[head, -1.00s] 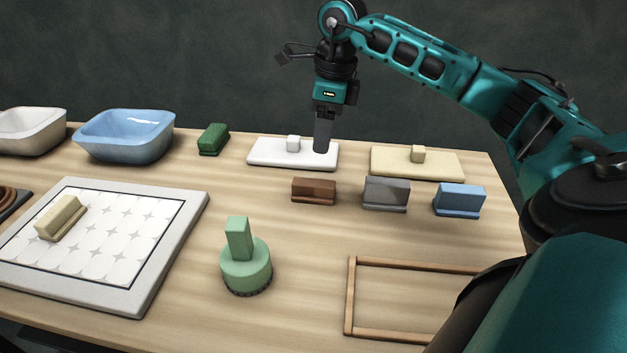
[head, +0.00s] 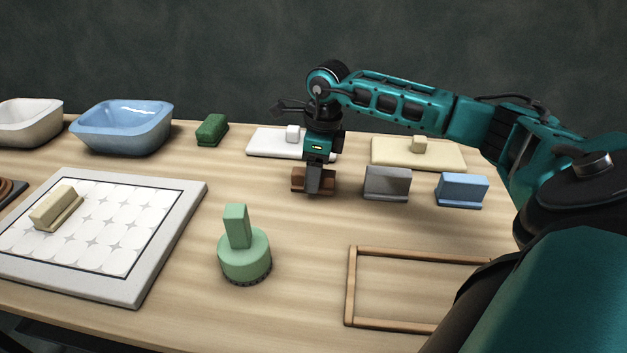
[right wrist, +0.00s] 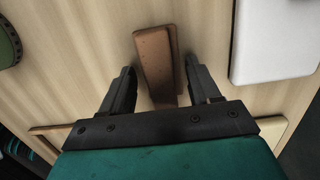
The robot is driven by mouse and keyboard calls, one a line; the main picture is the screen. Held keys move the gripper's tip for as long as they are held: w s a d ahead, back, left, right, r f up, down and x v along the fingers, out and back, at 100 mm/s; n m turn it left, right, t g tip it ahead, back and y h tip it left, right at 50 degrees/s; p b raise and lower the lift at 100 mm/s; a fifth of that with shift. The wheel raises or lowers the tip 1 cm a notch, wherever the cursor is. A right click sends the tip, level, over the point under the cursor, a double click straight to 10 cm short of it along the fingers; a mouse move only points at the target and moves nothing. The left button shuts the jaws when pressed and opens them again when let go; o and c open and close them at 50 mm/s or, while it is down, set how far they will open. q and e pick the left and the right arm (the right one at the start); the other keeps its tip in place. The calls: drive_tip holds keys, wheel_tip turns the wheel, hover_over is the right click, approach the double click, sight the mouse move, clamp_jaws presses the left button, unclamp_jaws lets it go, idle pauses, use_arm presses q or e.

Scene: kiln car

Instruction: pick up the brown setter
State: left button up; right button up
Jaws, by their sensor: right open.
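The brown setter (head: 299,181) is a small brown block with a wider base, standing on the wooden table. It also shows in the right wrist view (right wrist: 155,60), lying between and beyond the two fingers. My right gripper (head: 313,192) is in front of and above the setter in the head view and hides its middle. In the right wrist view my right gripper (right wrist: 163,80) is open, with one finger on each side of the setter and nothing gripped. I cannot tell how much height is left between fingertips and setter. My left gripper is not in view.
A grey block (head: 387,183) and a blue block (head: 462,189) stand to the right. A white slab (head: 265,143) lies behind, a cream slab (head: 450,156) behind right. A green knobbed stamp (head: 244,258) stands in front, with a wooden frame (head: 351,290) right of it.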

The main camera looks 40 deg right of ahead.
drive_tip(key=c, duration=0.7)
clamp_jaws()
drive_tip(key=shift+r, duration=0.2)
